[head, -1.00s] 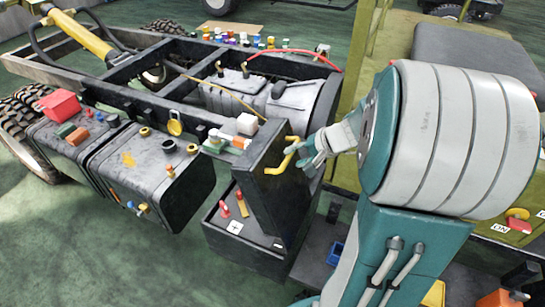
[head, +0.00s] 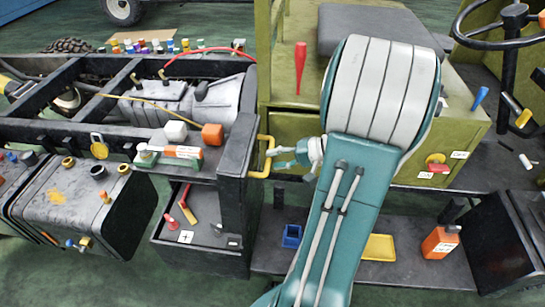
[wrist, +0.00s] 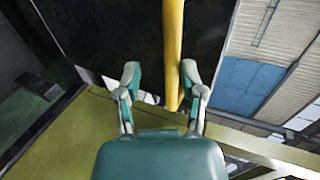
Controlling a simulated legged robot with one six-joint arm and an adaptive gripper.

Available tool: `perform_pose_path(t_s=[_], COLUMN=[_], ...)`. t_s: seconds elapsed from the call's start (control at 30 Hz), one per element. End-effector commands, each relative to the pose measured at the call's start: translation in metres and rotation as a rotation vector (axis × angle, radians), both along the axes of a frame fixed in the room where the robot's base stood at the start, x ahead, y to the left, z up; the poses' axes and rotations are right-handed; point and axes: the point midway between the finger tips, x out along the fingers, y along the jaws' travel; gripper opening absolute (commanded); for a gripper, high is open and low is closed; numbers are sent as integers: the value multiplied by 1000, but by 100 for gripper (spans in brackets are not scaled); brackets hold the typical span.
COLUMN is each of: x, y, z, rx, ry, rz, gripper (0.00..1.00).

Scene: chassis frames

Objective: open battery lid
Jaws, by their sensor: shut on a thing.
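The battery lid (head: 238,165) is a dark panel standing up at the right side of the battery box (head: 190,255). The box is open at the top, with a red-handled tool and a white cross label visible inside. A yellow handle (head: 262,172) sticks out from the lid's right side. My gripper (head: 274,156) reaches the handle from the right and is shut on it. In the wrist view, the yellow handle (wrist: 173,40) runs between the two fingers of my gripper (wrist: 160,75). The far finger contact is not clear.
A green-and-orange item (head: 170,155) and an orange block (head: 212,134) sit left of the lid. A tank (head: 75,205) stands farther left. Below my arm, a low shelf holds a blue bin (head: 291,236), yellow tray (head: 379,247) and orange container (head: 440,242).

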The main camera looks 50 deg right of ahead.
Motion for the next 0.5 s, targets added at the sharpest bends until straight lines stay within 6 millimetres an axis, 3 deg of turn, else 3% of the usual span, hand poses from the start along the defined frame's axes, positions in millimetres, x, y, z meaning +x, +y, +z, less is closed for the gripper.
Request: perform_pose_path(t_s=[0.03, 0.3, 0.33, 0.5], x=[-2, -2, -2, -2], y=[3, 3, 3, 3], z=[-7, -7, -7, -6], rx=[4, 5, 5, 4], ry=[18, 19, 19, 17], rz=[5, 5, 5, 6], gripper=[0, 0, 53, 53])
